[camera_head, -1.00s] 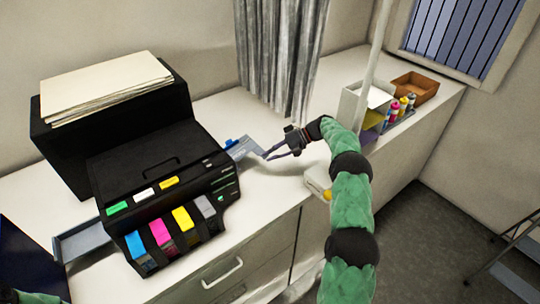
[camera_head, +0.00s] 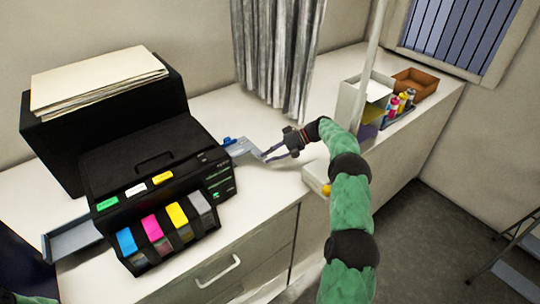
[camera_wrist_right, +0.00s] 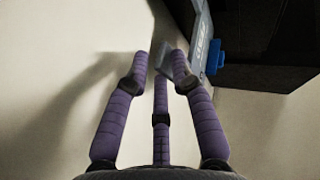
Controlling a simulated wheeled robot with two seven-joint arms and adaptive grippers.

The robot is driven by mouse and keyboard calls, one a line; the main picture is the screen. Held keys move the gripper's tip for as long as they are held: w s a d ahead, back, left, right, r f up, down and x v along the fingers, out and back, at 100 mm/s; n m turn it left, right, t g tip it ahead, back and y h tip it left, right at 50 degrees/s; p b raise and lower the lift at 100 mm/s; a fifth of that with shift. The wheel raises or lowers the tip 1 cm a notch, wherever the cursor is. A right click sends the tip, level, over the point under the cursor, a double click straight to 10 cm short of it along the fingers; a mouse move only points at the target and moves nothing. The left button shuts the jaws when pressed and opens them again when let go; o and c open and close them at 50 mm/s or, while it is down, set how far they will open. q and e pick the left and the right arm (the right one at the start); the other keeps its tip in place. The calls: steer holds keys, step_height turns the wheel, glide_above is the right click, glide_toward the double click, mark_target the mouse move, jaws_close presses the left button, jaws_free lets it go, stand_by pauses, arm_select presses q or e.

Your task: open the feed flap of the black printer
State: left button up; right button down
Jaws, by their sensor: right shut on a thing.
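The black printer (camera_head: 150,178) stands on the white cabinet top, with its coloured ink tanks in front. A grey flap (camera_head: 243,150) sticks out from its right side, with a blue tab (camera_head: 228,141) beside it. My right gripper (camera_head: 268,156) is shut on the flap's outer end. In the wrist view the fingertips (camera_wrist_right: 160,66) close around a small grey piece. The blue tab (camera_wrist_right: 215,56) and the printer's dark side (camera_wrist_right: 268,50) show at upper right. The fingers partly hide the gripped end. My left gripper is out of view; only a bit of my left arm shows at lower left.
A black box (camera_head: 110,115) with a paper stack (camera_head: 95,80) stands behind the printer. A grey tray (camera_head: 70,240) is at its left. A pole, bottles (camera_head: 400,104) and a brown box (camera_head: 415,82) stand at right. The top is bare between flap and curtain (camera_head: 275,60).

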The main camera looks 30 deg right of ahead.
steer(key=c, duration=1.2)
jaws_free()
steer(key=shift+s+a+f, duration=0.1)
steer(key=shift+a+f, duration=0.05)
steer(key=shift+f, duration=0.3)
steer(key=shift+s+a+f, duration=0.1)
steer(key=shift+a+f, duration=0.05)
steer(key=shift+f, duration=0.25)
steer(key=shift+c, duration=0.2)
steer(key=shift+w, duration=0.1)
steer(key=shift+a, duration=0.15)
steer(key=shift+r, duration=0.2)
steer(key=shift+w+r, duration=0.1)
steer(key=shift+r, duration=0.2)
step_height(320, 180, up, 10)
steer(key=shift+f, duration=0.25)
